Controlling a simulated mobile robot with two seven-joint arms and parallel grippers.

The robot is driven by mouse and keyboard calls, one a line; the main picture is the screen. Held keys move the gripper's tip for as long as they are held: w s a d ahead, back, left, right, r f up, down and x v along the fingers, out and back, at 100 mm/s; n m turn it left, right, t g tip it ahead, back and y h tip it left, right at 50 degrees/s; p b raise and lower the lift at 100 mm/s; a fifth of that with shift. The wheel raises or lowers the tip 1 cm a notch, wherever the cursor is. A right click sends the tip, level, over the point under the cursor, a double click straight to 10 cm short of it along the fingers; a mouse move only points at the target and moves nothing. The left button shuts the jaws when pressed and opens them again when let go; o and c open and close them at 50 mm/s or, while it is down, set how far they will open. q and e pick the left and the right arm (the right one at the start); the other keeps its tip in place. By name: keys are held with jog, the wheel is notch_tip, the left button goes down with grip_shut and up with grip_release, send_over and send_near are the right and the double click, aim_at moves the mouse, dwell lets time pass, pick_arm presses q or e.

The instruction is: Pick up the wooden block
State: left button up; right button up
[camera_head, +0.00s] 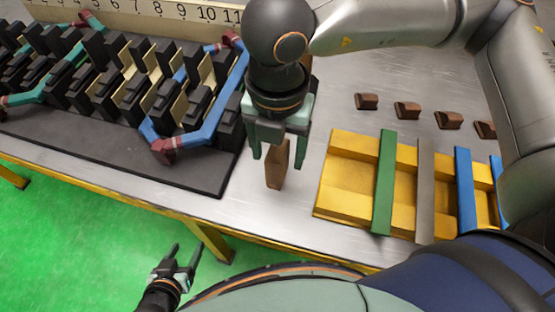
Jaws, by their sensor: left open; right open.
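A brown wooden block (276,170) stands upright on the metal table (235,215), near the middle of the view. My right gripper (279,153) points down over it. Its fingers are open, one on each side of the block's upper part; I cannot tell whether they touch it. The lower part of the block shows below the fingertips, and the gripper hides its top. My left gripper (183,256) is open and empty, low in front of the table's front edge, away from the block.
A dark stator board (195,178) with slots, blue, green and red coils and a number strip (165,14) lies left. A yellow rack (337,178) with green, grey and blue bars stands right. Several smaller brown blocks (407,110) sit behind the rack.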

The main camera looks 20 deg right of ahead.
grip_shut()
dwell(0.5)
dwell(0.8)
